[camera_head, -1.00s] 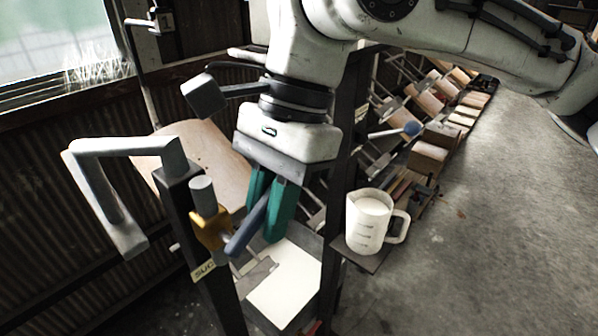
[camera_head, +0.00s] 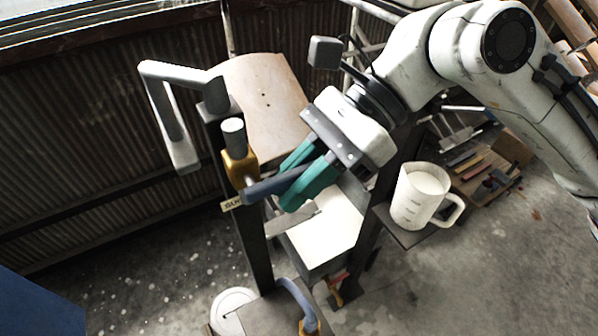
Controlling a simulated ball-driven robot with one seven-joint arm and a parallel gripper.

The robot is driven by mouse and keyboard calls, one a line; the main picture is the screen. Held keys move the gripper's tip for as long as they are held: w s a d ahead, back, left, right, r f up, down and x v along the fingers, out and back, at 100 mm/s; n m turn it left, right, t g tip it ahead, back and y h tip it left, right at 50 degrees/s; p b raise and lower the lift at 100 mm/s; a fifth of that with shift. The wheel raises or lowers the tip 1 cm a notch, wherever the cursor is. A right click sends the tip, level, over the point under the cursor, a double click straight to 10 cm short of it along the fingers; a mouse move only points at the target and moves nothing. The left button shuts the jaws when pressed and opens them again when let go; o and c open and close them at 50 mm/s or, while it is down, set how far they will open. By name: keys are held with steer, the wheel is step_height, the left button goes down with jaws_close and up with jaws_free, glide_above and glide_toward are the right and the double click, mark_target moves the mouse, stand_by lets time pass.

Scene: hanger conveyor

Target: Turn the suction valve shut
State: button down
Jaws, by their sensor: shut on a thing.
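The suction valve has a brass body (camera_head: 239,166) with a grey cap, mounted on a dark post. A label reading "SUC", partly cut off, sits on the post just below it. The blue valve lever (camera_head: 268,186) points from the valve to the right and slightly up. My gripper (camera_head: 298,190), with green fingers, comes in from the upper right and is shut on the lever.
A grey bent pipe (camera_head: 172,115) tops the post at left. A white measuring jug (camera_head: 419,196) stands on a small dark shelf to the right of my gripper. A bin with a white sheet (camera_head: 325,226) lies below. A brown curved board (camera_head: 265,97) is behind.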

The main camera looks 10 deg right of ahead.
stand_by(0.3)
steer(key=c, duration=1.2)
jaws_free()
steer(key=shift+o, duration=0.2)
steer(key=shift+r, duration=0.1)
